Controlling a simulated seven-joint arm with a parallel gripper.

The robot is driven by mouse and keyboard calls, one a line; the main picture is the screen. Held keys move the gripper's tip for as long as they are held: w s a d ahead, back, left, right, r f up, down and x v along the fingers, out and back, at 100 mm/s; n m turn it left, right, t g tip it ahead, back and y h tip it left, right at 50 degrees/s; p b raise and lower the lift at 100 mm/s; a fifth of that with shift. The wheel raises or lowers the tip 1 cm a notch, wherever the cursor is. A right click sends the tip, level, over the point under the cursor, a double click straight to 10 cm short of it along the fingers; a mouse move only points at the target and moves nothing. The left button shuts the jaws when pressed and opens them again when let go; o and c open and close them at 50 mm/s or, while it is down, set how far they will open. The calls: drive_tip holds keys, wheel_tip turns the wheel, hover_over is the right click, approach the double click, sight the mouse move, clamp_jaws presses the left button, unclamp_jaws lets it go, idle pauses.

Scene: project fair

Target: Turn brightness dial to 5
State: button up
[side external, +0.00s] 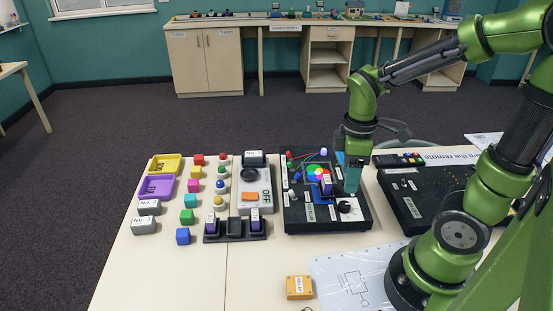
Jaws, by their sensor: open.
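A black board (290,216) with coloured parts lies on the table in front of my arm. A dark round knob (345,207) sits on a white plate (352,215) at the board's front right; it looks like a dial. Its numbers and pointer are too small to read. My gripper (352,187) points down over the board's right part, just behind the knob. It is open, with teal fingers, and I see nothing held in it. I cannot tell whether the fingers touch the board.
Left of the board are a grey switch box (265,198), a dark tray (252,237), several coloured blocks and balls, a purple tray (157,187) and a yellow tray (166,165). A second black panel (408,205) is at the right. An orange box (299,287) stands in front.

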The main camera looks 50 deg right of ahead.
sight(345, 204)
wheel_tip(345, 204, down, 8)
drive_tip(key=shift+f, duration=0.15)
idle(0.3)
drive_tip(key=c, duration=1.1)
drive_tip(key=shift+o, duration=0.2)
